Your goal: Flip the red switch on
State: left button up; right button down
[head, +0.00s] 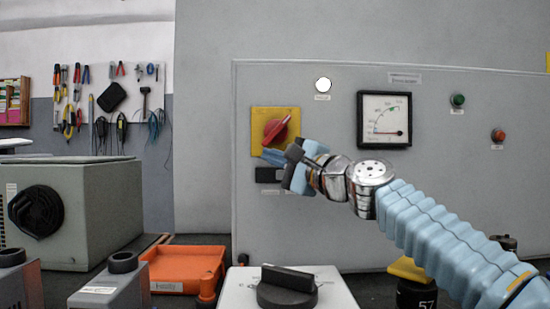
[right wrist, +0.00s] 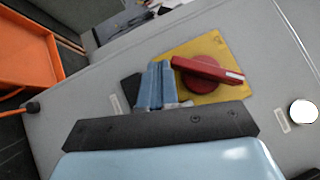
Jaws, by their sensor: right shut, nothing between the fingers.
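The red switch (head: 276,130) is a rotary knob on a yellow plate (head: 289,114) at the left of the grey panel. Its handle slants from lower left to upper right in the head view. In the right wrist view the red switch (right wrist: 205,72) shows its bar handle and round base. My right gripper (head: 275,157) is shut and empty, just below the switch. In the right wrist view its fingertips (right wrist: 159,66) are together beside the handle's left end; I cannot tell whether they touch it. My left gripper is not in view.
The panel (head: 330,225) also carries a white lamp (head: 323,85), a dial gauge (head: 384,119), a green lamp (head: 458,100) and a red-orange lamp (head: 498,135). A box with a black knob (head: 287,288) stands in front. An orange tray (head: 183,266) lies at left.

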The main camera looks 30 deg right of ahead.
jog(key=v, duration=1.3)
jog(key=shift+s+b, duration=0.35)
jog(key=shift+s, duration=0.05)
jog(key=shift+d, duration=0.15)
